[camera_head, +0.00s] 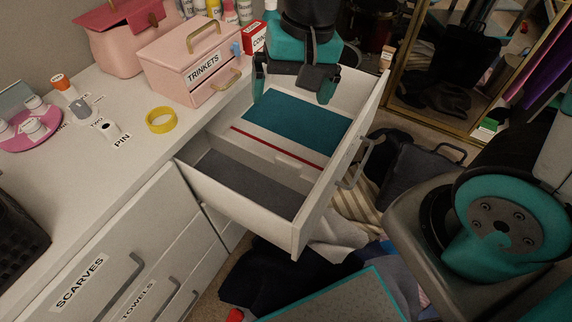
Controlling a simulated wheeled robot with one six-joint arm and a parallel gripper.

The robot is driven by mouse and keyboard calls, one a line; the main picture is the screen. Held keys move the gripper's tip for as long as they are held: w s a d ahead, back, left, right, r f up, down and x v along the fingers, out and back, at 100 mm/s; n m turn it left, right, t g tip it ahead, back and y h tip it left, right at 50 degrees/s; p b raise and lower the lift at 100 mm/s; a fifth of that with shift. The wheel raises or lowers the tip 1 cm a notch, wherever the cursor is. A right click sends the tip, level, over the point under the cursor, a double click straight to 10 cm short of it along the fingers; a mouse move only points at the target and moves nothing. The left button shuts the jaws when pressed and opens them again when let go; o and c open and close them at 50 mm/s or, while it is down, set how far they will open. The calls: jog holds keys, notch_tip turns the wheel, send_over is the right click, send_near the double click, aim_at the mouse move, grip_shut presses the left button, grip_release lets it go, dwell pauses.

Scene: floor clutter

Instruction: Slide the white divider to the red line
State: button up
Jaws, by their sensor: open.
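The white divider (258,158) spans the open drawer (296,236), between the dark grey floor part on the near side and the red line. The red line (275,147) crosses the drawer floor, a little beyond the divider and roughly parallel to it. A thin pale strip shows between them; how far apart they are is hard to tell. My gripper (295,90) is at the far end of the drawer, above the teal floor part (298,118). Its two fingers are wide apart with nothing between them, and it is clear of the divider.
A pink TRINKETS box (190,62), a yellow ring (160,120) and a pink tray (30,128) stand on the white counter (75,195) at left. The drawer's front wall has a grey handle (356,165). Dark bags and cloths clutter the floor at right.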

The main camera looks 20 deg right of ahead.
aim_at(289, 160)
jog(key=w+d+f+m+h+b, duration=0.1)
jog(key=w+f+m, duration=0.3)
jog(key=f, duration=0.3)
jog(key=w+d+f+m+h+b, duration=0.1)
jog(key=w+d+f+m+b, duration=0.1)
jog(key=w+f+m, duration=0.35)
jog(key=shift+n, duration=0.65)
jog(key=f, duration=0.6)
jog(key=s+f+b, duration=0.1)
jog(key=f, duration=0.5)
jog(key=s+f, duration=0.1)
jog(key=f, duration=0.5)
jog(key=shift+f+b, duration=0.1)
jog(key=shift+b, duration=0.2)
